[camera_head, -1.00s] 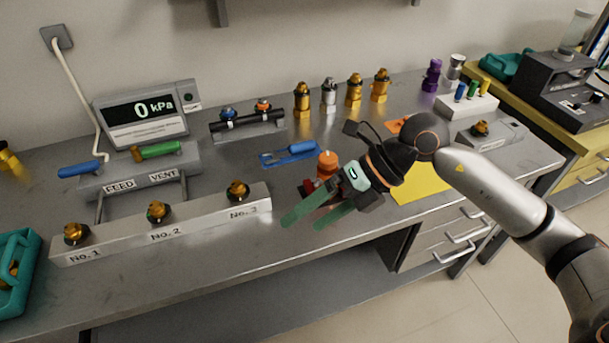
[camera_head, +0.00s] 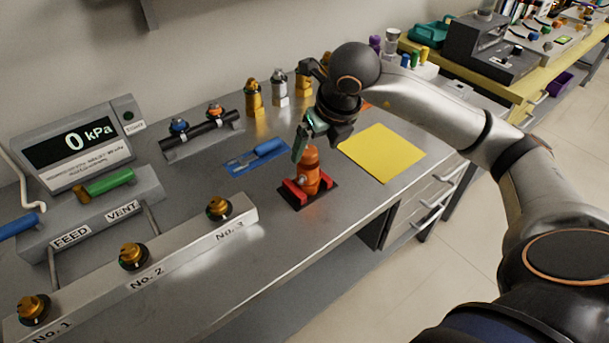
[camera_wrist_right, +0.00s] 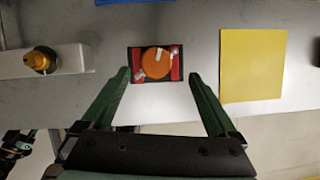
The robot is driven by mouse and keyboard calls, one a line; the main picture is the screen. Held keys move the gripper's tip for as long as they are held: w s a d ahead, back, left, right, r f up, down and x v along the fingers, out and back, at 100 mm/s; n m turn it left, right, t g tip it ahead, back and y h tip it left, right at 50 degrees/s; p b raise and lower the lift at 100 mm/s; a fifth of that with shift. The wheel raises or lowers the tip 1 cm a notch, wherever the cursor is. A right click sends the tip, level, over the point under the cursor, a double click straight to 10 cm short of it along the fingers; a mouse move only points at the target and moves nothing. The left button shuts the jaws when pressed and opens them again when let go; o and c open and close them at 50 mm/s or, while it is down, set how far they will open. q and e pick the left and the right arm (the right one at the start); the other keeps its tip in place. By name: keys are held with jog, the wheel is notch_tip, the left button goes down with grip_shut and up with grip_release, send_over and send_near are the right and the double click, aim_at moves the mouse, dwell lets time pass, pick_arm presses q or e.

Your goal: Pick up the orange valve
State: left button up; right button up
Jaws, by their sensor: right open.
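The orange valve (camera_head: 309,167) stands upright in a red holder on a black base (camera_head: 301,196) near the table's front edge. In the right wrist view the orange valve (camera_wrist_right: 156,63) shows from above, between and beyond the fingertips. My right gripper (camera_head: 302,143) is just above and behind the valve in the head view, fingers pointing down. In the wrist view its green fingers (camera_wrist_right: 160,78) are spread wide and hold nothing. Whether a finger touches the valve is hard to tell.
A yellow sheet (camera_head: 382,152) lies to the right of the valve. The No. 3 end of the numbered rail (camera_head: 150,262) is to the left. Brass fittings (camera_head: 254,99) stand at the back.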

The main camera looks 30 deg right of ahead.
aim_at(305, 165)
jog(key=x, duration=0.9)
jog(key=shift+a, duration=0.3)
jog(key=shift+c, duration=0.2)
grip_shut()
jog(key=shift+w+r, duration=0.15)
dwell(0.3)
